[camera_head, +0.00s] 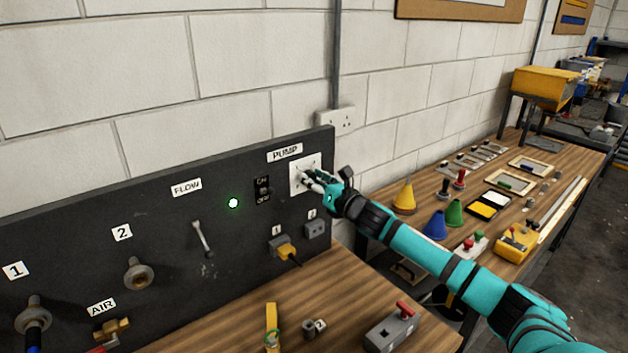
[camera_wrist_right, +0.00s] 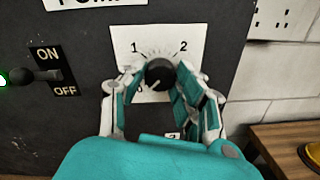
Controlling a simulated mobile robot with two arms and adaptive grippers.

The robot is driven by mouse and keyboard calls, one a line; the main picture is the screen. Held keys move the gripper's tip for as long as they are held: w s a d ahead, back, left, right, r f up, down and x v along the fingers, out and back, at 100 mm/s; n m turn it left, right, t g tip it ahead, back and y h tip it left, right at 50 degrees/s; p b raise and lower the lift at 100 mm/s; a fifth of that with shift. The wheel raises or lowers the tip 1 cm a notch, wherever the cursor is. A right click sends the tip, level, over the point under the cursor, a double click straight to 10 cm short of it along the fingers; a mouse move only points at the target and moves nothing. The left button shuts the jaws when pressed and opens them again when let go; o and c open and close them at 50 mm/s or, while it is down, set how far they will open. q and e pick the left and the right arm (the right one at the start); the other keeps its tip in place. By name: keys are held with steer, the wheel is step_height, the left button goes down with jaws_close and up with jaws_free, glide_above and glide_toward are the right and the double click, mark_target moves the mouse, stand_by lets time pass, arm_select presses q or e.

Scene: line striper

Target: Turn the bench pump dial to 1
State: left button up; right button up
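The pump dial (camera_wrist_right: 160,72) is a round black knob on a white plate (camera_wrist_right: 205,38) marked 0, 1 and 2. Its pale pointer mark faces lower left, towards the 0. The 1 is at upper left of the knob and the 2 at upper right. My right gripper (camera_wrist_right: 160,78) has its fingers on either side of the knob and appears closed on it. In the head view, my right gripper (camera_head: 322,183) reaches the white plate (camera_head: 304,165) under the PUMP label and hides the knob. My left gripper is not in view.
Left of the plate are an ON/OFF switch (camera_head: 263,190), a lit green lamp (camera_head: 233,203) and a flow lever (camera_head: 203,239). Below are sockets, one with a yellow plug (camera_head: 287,250). A wooden bench (camera_head: 235,335) holds small parts. Another bench with coloured cones stands at right.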

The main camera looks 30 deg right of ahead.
jaws_close()
steer(key=shift+m, duration=0.4)
steer(key=m+p, duration=0.2)
steer(key=m, duration=0.5)
steer(key=shift+d+r, duration=0.1)
steer(key=shift+r, duration=0.05)
steer(key=shift+m+p, duration=1.55)
steer(key=shift+m, duration=3.25)
steer(key=shift+f, duration=0.2)
